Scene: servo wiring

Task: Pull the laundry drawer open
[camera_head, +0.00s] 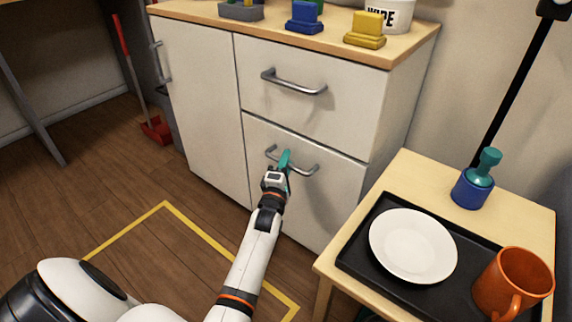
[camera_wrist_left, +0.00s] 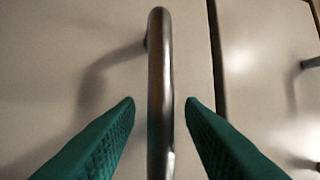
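A white cabinet (camera_head: 195,95) has an upper drawer (camera_head: 300,95) and a lower drawer (camera_head: 330,195), both closed, each with a grey bar handle. I see no label telling which is the laundry drawer. My left gripper (camera_head: 285,160) is at the lower drawer's handle (camera_head: 307,168). In the left wrist view the handle (camera_wrist_left: 160,80) runs between the two teal fingertips of the left gripper (camera_wrist_left: 160,104), with a gap on each side. The fingers are open. My right gripper is not in view.
A small table (camera_head: 420,165) at the right holds a black tray (camera_head: 360,245) with a white plate (camera_head: 413,246) and an orange mug (camera_head: 513,283). A blue and teal object (camera_head: 474,188) stands behind. Yellow tape (camera_head: 200,227) marks clear floor.

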